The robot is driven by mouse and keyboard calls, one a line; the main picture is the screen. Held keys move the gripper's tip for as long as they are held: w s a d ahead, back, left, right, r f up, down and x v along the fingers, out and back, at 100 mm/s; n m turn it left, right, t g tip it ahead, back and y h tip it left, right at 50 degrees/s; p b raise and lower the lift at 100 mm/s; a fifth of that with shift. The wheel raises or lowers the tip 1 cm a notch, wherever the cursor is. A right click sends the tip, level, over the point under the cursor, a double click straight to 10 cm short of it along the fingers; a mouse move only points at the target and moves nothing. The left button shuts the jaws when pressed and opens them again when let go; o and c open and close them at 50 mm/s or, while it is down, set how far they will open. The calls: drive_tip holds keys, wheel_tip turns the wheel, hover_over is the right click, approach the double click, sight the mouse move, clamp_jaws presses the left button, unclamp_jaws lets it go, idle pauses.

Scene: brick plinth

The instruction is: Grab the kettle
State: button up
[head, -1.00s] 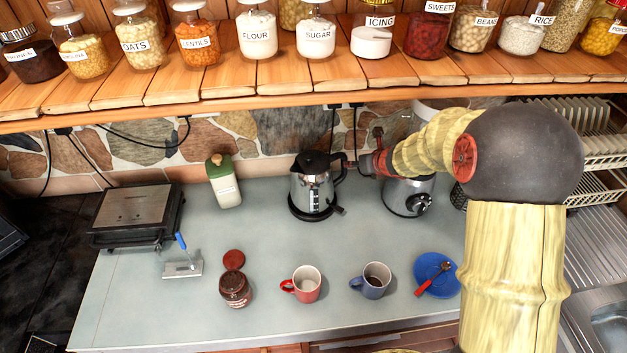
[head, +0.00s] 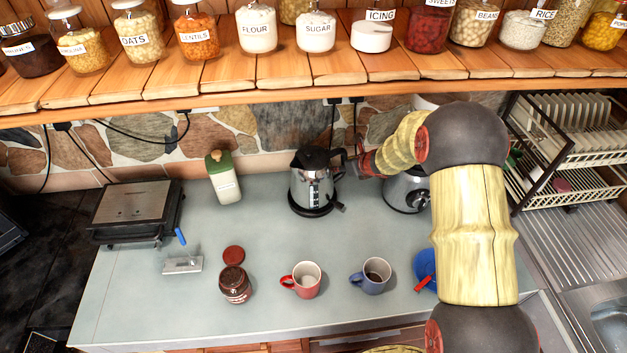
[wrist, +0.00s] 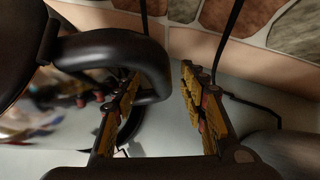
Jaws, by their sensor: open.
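The kettle (head: 314,188) is shiny metal with a black lid, handle and base. It stands upright on the counter near the stone wall. Its black handle (wrist: 150,62) fills the upper left of the wrist view. My gripper (head: 352,160) is at the handle, to the right of the kettle body. In the wrist view my gripper (wrist: 160,95) is open. The left finger reaches into the gap between handle and body, and the right finger is outside the handle. The jaws are not closed on it.
A blender base (head: 403,190) stands close to the right of the kettle. A green-lidded bottle (head: 224,180) stands to its left. A red mug (head: 303,280) and a blue mug (head: 371,276) stand in front. The jar shelf (head: 300,75) hangs above. The counter directly before the kettle is clear.

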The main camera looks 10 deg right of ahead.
clamp_jaws()
idle(0.5)
idle(0.7)
drive_tip(key=shift+w+a+r, duration=0.1)
drive_tip(key=shift+w+r, duration=0.05)
drive_tip(key=shift+r, duration=0.05)
